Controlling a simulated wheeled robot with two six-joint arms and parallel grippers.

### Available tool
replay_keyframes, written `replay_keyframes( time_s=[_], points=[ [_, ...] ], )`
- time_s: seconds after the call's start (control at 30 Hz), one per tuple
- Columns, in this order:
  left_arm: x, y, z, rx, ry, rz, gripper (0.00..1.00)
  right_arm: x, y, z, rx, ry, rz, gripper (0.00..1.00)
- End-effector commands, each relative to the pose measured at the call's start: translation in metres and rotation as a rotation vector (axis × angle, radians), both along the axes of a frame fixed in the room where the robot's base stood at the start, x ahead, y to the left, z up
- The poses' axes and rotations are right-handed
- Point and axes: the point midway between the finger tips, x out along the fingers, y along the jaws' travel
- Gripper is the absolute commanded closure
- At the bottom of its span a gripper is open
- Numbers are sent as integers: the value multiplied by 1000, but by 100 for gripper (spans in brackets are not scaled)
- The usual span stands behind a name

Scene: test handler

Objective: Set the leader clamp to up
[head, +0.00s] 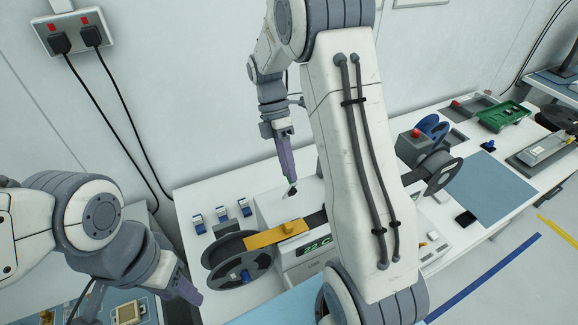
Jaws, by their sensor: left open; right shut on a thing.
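The test handler (303,262) is a white box with a green display, partly hidden behind my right arm. An orange plate (276,236) with a small knob lies over the dark tape on it, beside a black reel (238,262). I cannot tell for sure which part is the leader clamp. My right gripper (291,182) points down over the handler's back part. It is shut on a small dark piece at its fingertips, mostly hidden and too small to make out. My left gripper (192,291) is open and empty at the lower left, away from the handler.
Several small blue-and-white items (222,212) stand on the white bench left of the handler. A second reel (442,175), a blue mat (490,188) and a green tray (503,116) are to the right. My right arm blocks the middle of the view.

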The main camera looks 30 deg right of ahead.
Motion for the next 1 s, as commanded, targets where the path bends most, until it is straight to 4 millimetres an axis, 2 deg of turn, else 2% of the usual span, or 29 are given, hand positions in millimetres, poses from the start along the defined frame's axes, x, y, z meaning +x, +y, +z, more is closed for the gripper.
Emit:
replay_keyframes(
  time_s=[0.03,0.33,0.37,0.4,1.0],
  points=[
    [0,0,-3,0,0,0,50,15,2,-15,1,-65,-2,100],
    [0,0,-3,0,0,0,50,15,2,-15,2,-65,-1,100],
    [0,0,-3,0,0,0,50,15,2,-15,2,-65,-1,58],
    [0,0,-3,0,0,0,50,15,2,-15,2,-65,-1,48],
    [0,0,-2,0,0,0,50,15,1,-13,1,-65,-3,48]
  ],
)
